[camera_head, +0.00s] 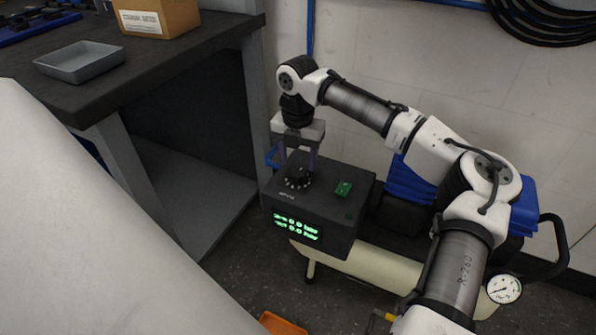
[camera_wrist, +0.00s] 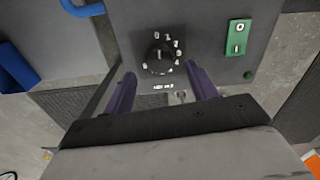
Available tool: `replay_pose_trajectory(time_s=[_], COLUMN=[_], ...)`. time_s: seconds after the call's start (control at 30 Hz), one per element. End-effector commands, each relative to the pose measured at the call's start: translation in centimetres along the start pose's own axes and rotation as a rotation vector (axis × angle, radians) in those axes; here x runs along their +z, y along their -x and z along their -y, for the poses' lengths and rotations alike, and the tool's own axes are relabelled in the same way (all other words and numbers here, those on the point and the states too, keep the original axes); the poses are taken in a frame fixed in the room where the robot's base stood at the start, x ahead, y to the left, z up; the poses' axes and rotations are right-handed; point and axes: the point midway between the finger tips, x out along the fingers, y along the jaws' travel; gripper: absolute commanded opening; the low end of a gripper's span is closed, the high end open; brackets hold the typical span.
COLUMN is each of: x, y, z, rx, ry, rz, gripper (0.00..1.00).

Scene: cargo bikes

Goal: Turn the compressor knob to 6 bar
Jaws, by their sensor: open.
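The compressor's dark control box (camera_head: 345,196) sits on top of a cream tank (camera_head: 350,263). The black round knob (camera_head: 298,177) is on the box's top face, ringed by white numerals; it also shows in the wrist view (camera_wrist: 159,57). The exact number it points at is too small to tell. The green display (camera_head: 296,227) on the front reads what looks like 0.0 on both lines. My gripper (camera_head: 298,160) is open above the knob, pointing down. In the wrist view its two purple fingers (camera_wrist: 160,85) stand apart to either side, the knob between and beyond their tips.
A green switch (camera_head: 343,188) is on the box, right of the knob. A blue hose loop (camera_head: 272,157) is at its left edge. A workbench (camera_head: 160,62) with a grey tray (camera_head: 80,62) and cardboard box (camera_head: 157,16) stands left. A pressure gauge (camera_head: 504,289) is lower right.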

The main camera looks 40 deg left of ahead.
Motion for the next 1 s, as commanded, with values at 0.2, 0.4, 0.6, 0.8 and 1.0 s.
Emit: replay_pose_trajectory(time_s=[0.2, 0.4, 0.6, 0.8, 1.0], x=[0.0, 0.0, 0.0, 0.0, 0.0], y=[-3.0, -3.7, -3.7, -3.6, -3.6], z=[0.0, 0.0, 0.0, 0.0, 0.0], rx=[0.000, 0.000, 0.001, 0.000, 0.001], ry=[0.000, 0.001, 0.001, 0.001, 0.000], rz=[0.000, 0.000, 0.000, 0.000, 0.000], gripper=[0.57, 0.57, 0.57, 0.33, 0.13])
